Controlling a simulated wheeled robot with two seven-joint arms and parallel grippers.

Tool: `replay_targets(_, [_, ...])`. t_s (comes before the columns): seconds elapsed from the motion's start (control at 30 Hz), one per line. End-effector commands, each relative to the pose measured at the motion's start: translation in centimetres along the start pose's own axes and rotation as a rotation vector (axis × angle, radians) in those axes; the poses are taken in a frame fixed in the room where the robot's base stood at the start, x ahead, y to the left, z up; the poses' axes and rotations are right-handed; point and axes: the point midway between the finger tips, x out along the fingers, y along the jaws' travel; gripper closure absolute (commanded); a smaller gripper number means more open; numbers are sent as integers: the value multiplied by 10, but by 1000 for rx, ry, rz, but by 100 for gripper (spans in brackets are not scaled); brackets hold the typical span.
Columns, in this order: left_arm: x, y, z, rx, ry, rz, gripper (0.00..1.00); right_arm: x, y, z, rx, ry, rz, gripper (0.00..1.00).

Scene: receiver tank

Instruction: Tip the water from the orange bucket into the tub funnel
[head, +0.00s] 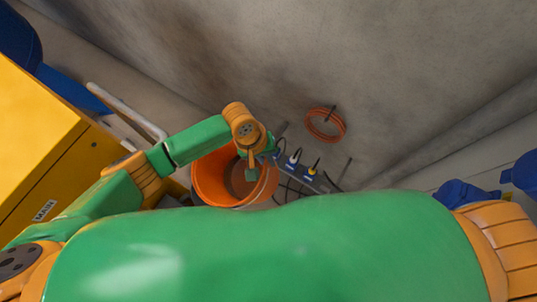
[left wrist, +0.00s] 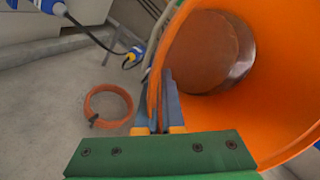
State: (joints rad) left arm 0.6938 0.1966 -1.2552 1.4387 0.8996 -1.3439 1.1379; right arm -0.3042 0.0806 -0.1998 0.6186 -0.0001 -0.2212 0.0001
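The orange bucket (head: 209,178) is below the end of my left arm in the head view. In the left wrist view the bucket (left wrist: 284,90) fills the right side, its open mouth facing the camera, with a brownish round surface (left wrist: 205,50) deep inside. My left gripper (head: 251,165) is at the bucket's right side. I cannot make out the tub funnel. My right gripper is not in view.
A yellow cabinet (head: 35,140) labelled MAIN stands at the left. Plugs (head: 308,171) with dark cables lie right of the bucket. An orange coil (head: 325,125) is against grey concrete. Blue objects (head: 465,192) are at the right.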

Motion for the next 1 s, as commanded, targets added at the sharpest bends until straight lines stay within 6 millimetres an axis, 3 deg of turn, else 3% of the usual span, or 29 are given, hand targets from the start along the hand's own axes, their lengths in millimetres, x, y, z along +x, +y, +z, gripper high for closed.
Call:
replay_targets(0.53, [-45,6,4,25,6,241,100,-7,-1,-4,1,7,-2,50])
replay_targets(1.0, [-46,6,5,26,5,255,100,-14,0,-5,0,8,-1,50])
